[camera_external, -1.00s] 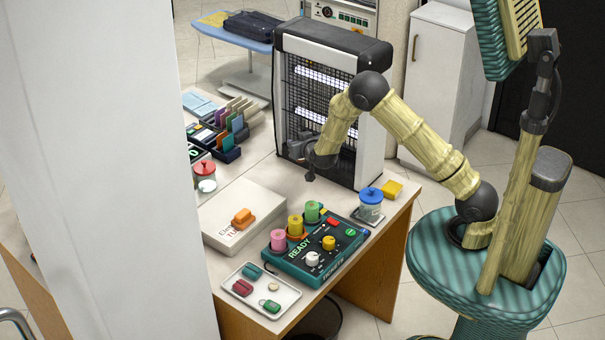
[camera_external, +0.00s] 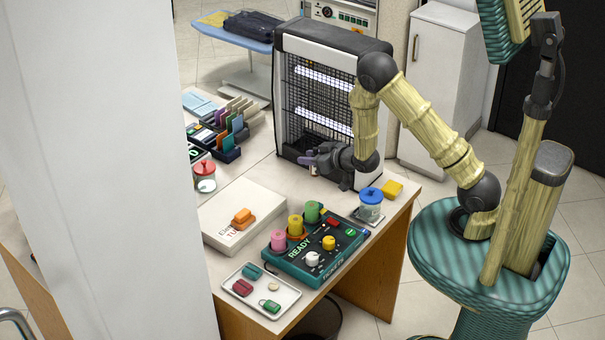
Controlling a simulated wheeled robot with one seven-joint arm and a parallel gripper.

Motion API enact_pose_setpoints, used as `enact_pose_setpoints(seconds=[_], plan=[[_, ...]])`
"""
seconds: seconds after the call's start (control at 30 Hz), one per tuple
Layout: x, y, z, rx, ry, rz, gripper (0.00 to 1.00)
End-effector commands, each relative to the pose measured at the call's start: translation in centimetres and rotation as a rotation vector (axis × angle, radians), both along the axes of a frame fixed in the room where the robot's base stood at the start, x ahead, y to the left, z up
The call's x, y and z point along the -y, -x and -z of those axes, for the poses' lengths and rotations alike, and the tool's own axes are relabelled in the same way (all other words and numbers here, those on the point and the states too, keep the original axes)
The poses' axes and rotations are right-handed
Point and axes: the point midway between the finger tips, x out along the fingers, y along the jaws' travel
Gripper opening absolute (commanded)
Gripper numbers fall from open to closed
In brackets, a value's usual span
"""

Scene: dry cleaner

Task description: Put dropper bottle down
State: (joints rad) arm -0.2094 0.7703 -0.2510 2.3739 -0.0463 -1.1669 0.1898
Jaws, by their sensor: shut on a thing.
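My gripper (camera_external: 314,160) is at the left end of my dark wrist, in front of the black grille of the insect-killer-like unit. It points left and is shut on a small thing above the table. Only a small pale purple bit of that thing, the dropper bottle (camera_external: 313,170), shows at the fingertips; its shape and tilt are too small to tell. The white table (camera_external: 258,172) lies below, with bare surface under and left of the gripper.
The tall grille unit (camera_external: 345,48) stands right behind my wrist. A blue-lidded jar (camera_external: 370,205) and yellow block (camera_external: 392,189) are at the right edge. A green control box (camera_external: 300,268), white box (camera_external: 225,232), tray (camera_external: 285,300) and red-lidded jar (camera_external: 204,170) stand nearer or left.

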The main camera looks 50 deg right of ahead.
Motion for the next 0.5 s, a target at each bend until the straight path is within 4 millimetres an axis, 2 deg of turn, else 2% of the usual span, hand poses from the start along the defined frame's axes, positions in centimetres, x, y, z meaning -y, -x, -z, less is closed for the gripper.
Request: enact_pose_setpoints(seconds=[0.13, 0.23, 0.5], plan=[[0.0, 0.4, 0.8, -0.005, 0.0, 0.001, 0.06], [0.0, 1.3, 2.2, -0.007, 0.0, 0.0, 0.06], [0.0, 5.6, 7.0, -0.009, 0.0, 0.001, 0.06]])
